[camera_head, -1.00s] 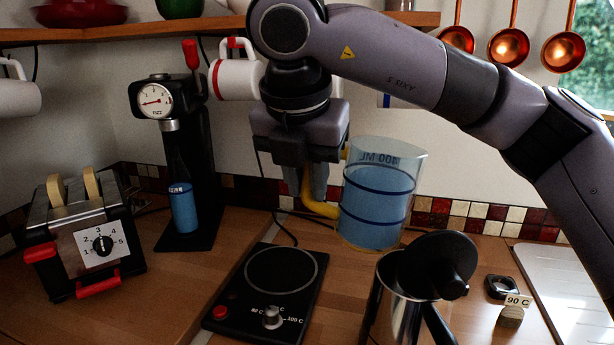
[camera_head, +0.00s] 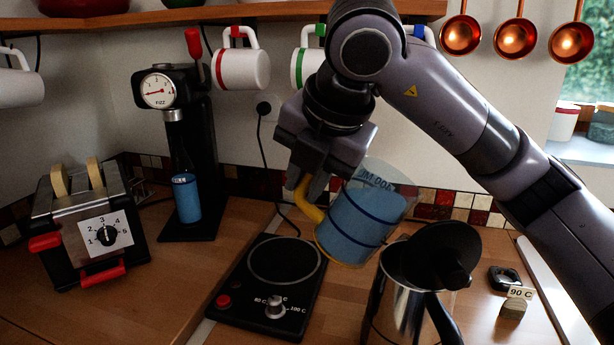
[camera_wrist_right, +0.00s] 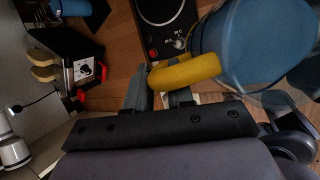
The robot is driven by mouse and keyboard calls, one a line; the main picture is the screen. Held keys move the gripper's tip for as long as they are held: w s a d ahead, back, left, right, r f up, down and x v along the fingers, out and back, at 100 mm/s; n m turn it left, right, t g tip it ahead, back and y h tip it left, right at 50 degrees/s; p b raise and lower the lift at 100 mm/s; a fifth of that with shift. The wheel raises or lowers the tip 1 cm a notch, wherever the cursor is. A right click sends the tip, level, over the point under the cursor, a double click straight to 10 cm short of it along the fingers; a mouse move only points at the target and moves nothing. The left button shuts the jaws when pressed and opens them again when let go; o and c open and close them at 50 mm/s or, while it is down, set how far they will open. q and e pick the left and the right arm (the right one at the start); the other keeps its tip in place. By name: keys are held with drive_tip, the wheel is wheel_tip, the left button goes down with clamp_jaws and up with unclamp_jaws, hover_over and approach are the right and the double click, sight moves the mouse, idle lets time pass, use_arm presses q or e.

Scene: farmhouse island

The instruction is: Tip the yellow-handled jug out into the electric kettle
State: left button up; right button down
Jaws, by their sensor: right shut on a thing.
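The yellow-handled jug (camera_head: 359,222) is clear with dark rings and holds blue liquid. It is tilted, its rim leaning to the right, and hangs in the air left of and above the electric kettle (camera_head: 401,306). The kettle is steel with a black handle, and its black lid (camera_head: 440,254) stands open. My right gripper (camera_head: 311,190) is shut on the jug's yellow handle; the right wrist view shows the fingers (camera_wrist_right: 165,95) at the yellow handle (camera_wrist_right: 186,72). No stream shows leaving the jug. My left gripper is not in view.
A black hot plate (camera_head: 285,258) with a knob lies left of the kettle. A toaster (camera_head: 85,225) and a fizz machine (camera_head: 180,150) stand further left. A 90 C tag (camera_head: 519,293) is at right. Mugs (camera_head: 240,68) hang under the shelf.

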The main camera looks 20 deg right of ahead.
sight(338, 201)
drive_tip(key=shift+d+f+y, duration=0.15)
drive_tip(key=shift+f+y, duration=0.25)
drive_tip(key=shift+f, duration=0.05)
drive_tip(key=shift+s+d+m+t+y, duration=0.2)
drive_tip(key=shift+d+t+y, duration=0.05)
drive_tip(key=shift+t+y, duration=0.3)
drive_tip(key=shift+s+d+m+t+y, duration=0.15)
drive_tip(key=shift+d+m+t+y, duration=0.05)
drive_tip(key=shift+t+y, duration=0.3)
drive_tip(key=shift+s+d+r+t+y+b, duration=0.25)
drive_tip(key=shift+r+t+y+b, duration=0.2)
drive_tip(key=shift+b, duration=0.3)
drive_tip(key=shift+s+d+t+y+b, duration=0.15)
drive_tip(key=shift+d+t+y+b, duration=0.2)
drive_tip(key=shift+b, duration=1.2)
drive_tip(key=shift+r, duration=0.1)
drive_tip(key=shift+a+f+m+b, duration=0.1)
drive_tip(key=shift+f+m+b, duration=0.2)
drive_tip(key=shift+b, duration=0.1)
drive_tip(key=d+r+t+y+b, duration=0.1)
drive_tip(key=b, duration=0.2)
drive_tip(key=shift+s, duration=0.3)
drive_tip(key=shift+s+r+m, duration=0.1)
drive_tip(key=shift+r+m, duration=0.1)
drive_tip(key=shift+m, duration=0.1)
